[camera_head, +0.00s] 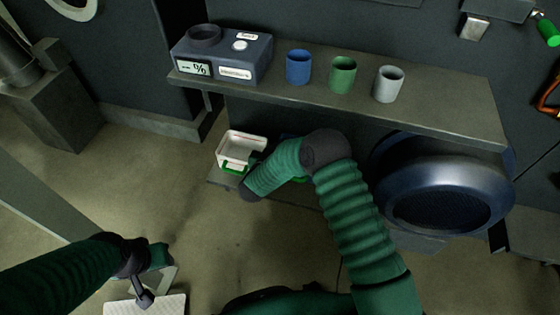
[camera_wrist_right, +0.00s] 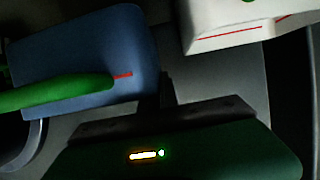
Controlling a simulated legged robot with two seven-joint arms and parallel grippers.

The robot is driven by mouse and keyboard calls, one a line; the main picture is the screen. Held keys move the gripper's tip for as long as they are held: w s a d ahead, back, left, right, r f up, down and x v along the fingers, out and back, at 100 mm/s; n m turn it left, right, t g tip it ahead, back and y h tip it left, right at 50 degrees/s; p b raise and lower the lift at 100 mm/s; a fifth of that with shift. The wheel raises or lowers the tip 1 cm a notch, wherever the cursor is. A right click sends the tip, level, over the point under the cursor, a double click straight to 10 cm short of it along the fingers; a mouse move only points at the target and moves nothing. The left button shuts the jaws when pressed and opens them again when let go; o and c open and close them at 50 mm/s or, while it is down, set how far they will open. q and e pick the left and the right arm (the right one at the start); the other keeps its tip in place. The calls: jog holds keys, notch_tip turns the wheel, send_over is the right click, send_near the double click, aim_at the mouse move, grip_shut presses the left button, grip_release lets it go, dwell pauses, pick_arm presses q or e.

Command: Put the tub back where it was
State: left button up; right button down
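A white open tub (camera_head: 242,146) with a red line and a bright green piece at its front stands at the left of the low ledge. It also shows at the upper right of the wrist view (camera_wrist_right: 225,25). A blue tub (camera_wrist_right: 130,45) with a red mark shows there too, with a bright green bar across it; in the head view it is mostly behind my right arm. My right gripper (camera_head: 249,189) is low, close beside the white tub; its fingers cannot be made out. My left gripper (camera_head: 158,256) is at lower left, above a pale perforated plate; its fingers are unclear.
The shelf (camera_head: 440,115) above holds a moisture meter (camera_head: 225,55) and blue (camera_head: 299,67), green (camera_head: 343,75) and white (camera_head: 388,84) cups. A large round dark machine part (camera_head: 440,190) stands right of my right arm. The floor (camera_head: 170,185) at left is clear.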

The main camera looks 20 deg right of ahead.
notch_tip(320, 180, down, 5)
jog(key=shift+d+r+b, duration=0.1)
jog(key=shift+d+b, duration=0.05)
jog(key=shift+b, duration=0.95)
jog(key=shift+r, duration=0.2)
jog(key=shift+f, duration=0.2)
jog(key=c, duration=1.6)
grip_release()
